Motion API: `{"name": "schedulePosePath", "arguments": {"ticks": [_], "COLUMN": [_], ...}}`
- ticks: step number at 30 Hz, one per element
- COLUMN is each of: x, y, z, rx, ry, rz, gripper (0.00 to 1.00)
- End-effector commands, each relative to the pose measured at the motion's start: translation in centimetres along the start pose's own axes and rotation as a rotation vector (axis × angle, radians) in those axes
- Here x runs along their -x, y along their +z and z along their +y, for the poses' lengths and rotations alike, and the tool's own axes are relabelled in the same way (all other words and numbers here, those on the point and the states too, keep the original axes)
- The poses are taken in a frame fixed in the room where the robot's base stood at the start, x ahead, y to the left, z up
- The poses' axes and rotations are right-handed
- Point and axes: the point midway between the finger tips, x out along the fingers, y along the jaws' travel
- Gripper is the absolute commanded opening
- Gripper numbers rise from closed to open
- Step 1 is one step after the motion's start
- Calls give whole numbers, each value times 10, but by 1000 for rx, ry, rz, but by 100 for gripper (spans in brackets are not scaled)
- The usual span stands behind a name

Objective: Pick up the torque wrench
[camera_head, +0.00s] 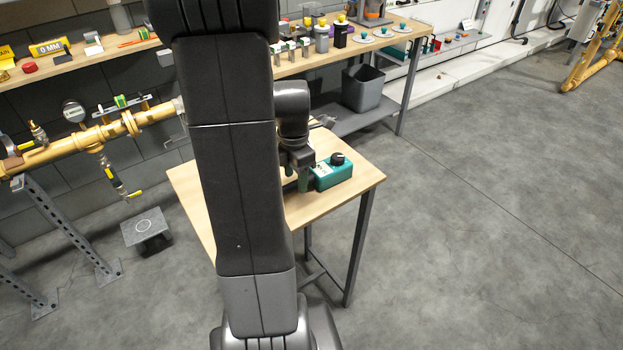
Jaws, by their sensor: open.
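My gripper (304,181) is low over the small wooden table (352,187), just left of a teal device (331,175) with a black knob. Its fingers are small and partly hidden, and I see nothing clearly held between them. I cannot make out the torque wrench for sure. A short dark strip shows at table level beside the fingers, too small and covered to identify. My own arm hides much of the table's left and middle part.
A long workbench (90,70) with many small parts runs along the wall behind. A grey bin (362,88) stands on its lower shelf. Yellow gas piping (85,137) is at left. The floor on the right (480,220) is clear.

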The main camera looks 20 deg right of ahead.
Motion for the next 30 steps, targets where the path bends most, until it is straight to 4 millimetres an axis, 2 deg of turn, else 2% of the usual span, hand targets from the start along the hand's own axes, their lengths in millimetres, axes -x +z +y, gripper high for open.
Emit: {"name": "schedulePosePath", "arguments": {"ticks": [3,7,16,17,24,30], "x": [-18,-31,-35,-35,-35,-34], "y": [-2,-2,-1,-1,-1,-1], "z": [-3,-3,-2,-2,-2,-2], "rx": [0,0,0,0,0,0], "ry": [-5,-4,-1,-1,-1,0], "rz": [3,2,0,0,1,-1], "gripper": [50,50,50,46,0,0]}}
